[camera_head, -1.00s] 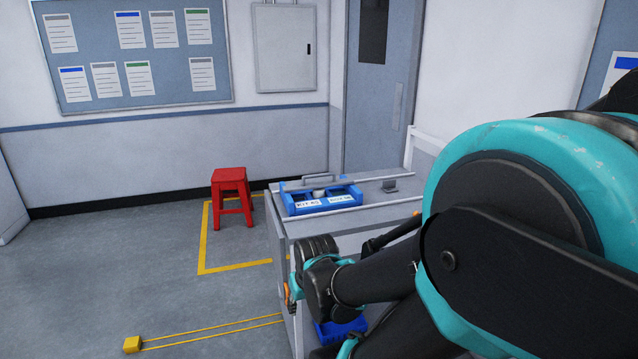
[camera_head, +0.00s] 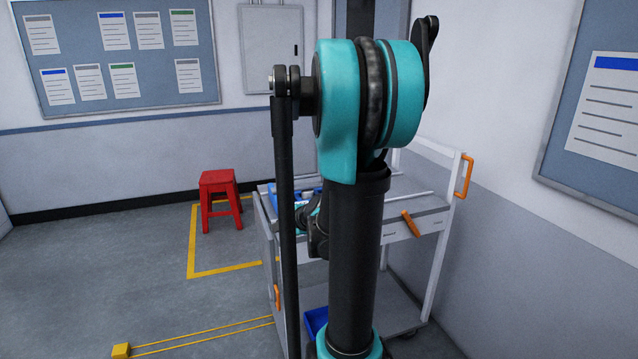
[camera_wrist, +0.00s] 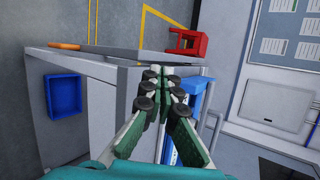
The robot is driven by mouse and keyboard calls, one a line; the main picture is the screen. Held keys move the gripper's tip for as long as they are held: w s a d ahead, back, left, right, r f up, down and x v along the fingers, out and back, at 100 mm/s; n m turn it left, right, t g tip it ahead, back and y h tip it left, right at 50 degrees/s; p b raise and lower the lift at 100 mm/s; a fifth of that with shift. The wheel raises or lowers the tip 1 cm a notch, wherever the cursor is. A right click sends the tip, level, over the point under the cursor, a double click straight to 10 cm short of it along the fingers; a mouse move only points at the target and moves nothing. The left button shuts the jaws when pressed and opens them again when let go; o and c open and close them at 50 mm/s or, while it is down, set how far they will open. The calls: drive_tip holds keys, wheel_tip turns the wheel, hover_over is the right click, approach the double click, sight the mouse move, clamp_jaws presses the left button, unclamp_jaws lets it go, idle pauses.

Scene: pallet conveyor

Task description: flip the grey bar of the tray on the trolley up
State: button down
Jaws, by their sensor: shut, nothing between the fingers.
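The blue tray (camera_head: 292,196) lies on top of the grey trolley (camera_head: 400,207), mostly hidden behind my arm in the head view. In the wrist view, the tray (camera_wrist: 198,98) shows as a blue strip with white labels, partly behind my fingers. A thin grey bent shape (camera_wrist: 216,128) beside the tray may be its grey bar; I cannot tell whether it is up or down. My gripper (camera_wrist: 160,82) is shut and empty, its fingertips in front of the tray in the picture. Whether it touches anything is unclear.
A blue bin (camera_wrist: 65,95) sits on the trolley's lower shelf. The trolley has orange handles (camera_head: 467,176). A red stool (camera_head: 219,200) stands on the floor behind, by yellow floor lines.

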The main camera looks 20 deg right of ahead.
drive_tip(key=w+d+r+m+t, duration=0.1)
drive_tip(key=w+d+m, duration=0.1)
drive_tip(key=d, duration=0.1)
drive_tip(key=w+d+m+t, duration=0.1)
drive_tip(key=w+d+m, duration=0.2)
drive_tip(key=w+d+r+m+t+h, duration=0.1)
drive_tip(key=w+d+m, duration=0.1)
drive_tip(key=d+m, duration=0.1)
drive_tip(key=shift+w+d+r, duration=0.1)
drive_tip(key=shift+w+r, duration=0.25)
drive_tip(key=shift+w, duration=0.05)
drive_tip(key=w+d+m+t+h, duration=0.1)
drive_tip(key=d+m, duration=0.2)
drive_tip(key=d, duration=0.1)
drive_tip(key=w+d+m+h, duration=0.1)
drive_tip(key=d+m, duration=0.3)
drive_tip(key=w+d+r+m+t+h, duration=0.1)
drive_tip(key=w+d+m, duration=0.1)
drive_tip(key=d+m, duration=0.1)
drive_tip(key=shift+w+d+m+t, duration=0.1)
drive_tip(key=shift+d+m+t, duration=0.25)
drive_tip(key=shift+d, duration=0.55)
drive_tip(key=shift+w, duration=0.1)
drive_tip(key=w, duration=0.3)
drive_tip(key=w+f, duration=0.1)
drive_tip(key=w, duration=0.5)
drive_tip(key=shift+w+d+f, duration=0.15)
drive_tip(key=shift+w+d, duration=0.1)
drive_tip(key=shift+w, duration=0.1)
